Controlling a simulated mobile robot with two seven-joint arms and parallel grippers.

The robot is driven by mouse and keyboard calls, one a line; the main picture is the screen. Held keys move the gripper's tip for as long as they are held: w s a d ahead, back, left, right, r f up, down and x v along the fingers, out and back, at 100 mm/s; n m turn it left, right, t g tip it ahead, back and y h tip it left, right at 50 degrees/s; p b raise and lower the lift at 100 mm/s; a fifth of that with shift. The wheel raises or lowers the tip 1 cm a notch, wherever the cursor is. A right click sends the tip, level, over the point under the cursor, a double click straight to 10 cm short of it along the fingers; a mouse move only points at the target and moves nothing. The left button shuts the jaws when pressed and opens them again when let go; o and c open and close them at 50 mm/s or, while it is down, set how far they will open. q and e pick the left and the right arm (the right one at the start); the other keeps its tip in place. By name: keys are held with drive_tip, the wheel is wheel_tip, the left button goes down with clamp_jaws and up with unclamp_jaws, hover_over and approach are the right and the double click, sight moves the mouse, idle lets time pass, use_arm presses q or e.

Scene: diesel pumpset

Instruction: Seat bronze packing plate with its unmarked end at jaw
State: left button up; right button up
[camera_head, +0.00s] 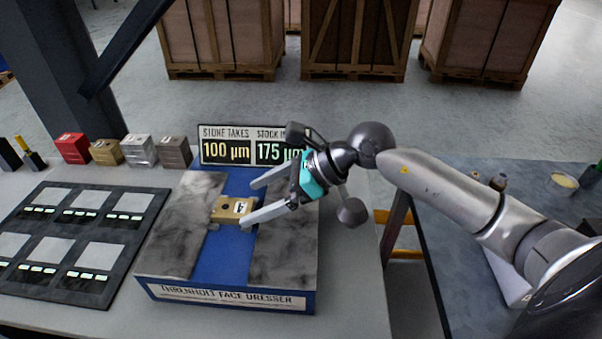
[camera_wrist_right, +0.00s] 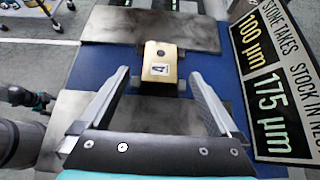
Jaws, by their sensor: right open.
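The bronze packing plate (camera_head: 224,212) is a small tan block on the blue face dresser (camera_head: 233,277), over the channel between its two grey slabs. A dark round hole is in its left end; a white label with a black character is on its right end. In the wrist view the labelled end of the plate (camera_wrist_right: 160,72) faces me and grey metal shows beside and under it. My right gripper (camera_head: 248,206) is open, its fingers on either side of the labelled end with gaps. What looks like my left gripper (camera_wrist_right: 28,97) shows small at the wrist view's left edge.
A sign (camera_head: 252,146) reading 100 µm and 175 µm stands behind the dresser. A dark tray (camera_head: 116,232) with several grey squares lies left. Several small blocks (camera_head: 107,152) line the back. A second table (camera_head: 440,245) is right, across a gap.

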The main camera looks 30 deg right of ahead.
drive_tip(key=v, duration=1.1)
drive_tip(key=shift+r, duration=0.1)
wheel_tip(320, 180, up, 6)
drive_tip(key=p, duration=0.4)
drive_tip(key=shift+r, duration=0.1)
idle(0.5)
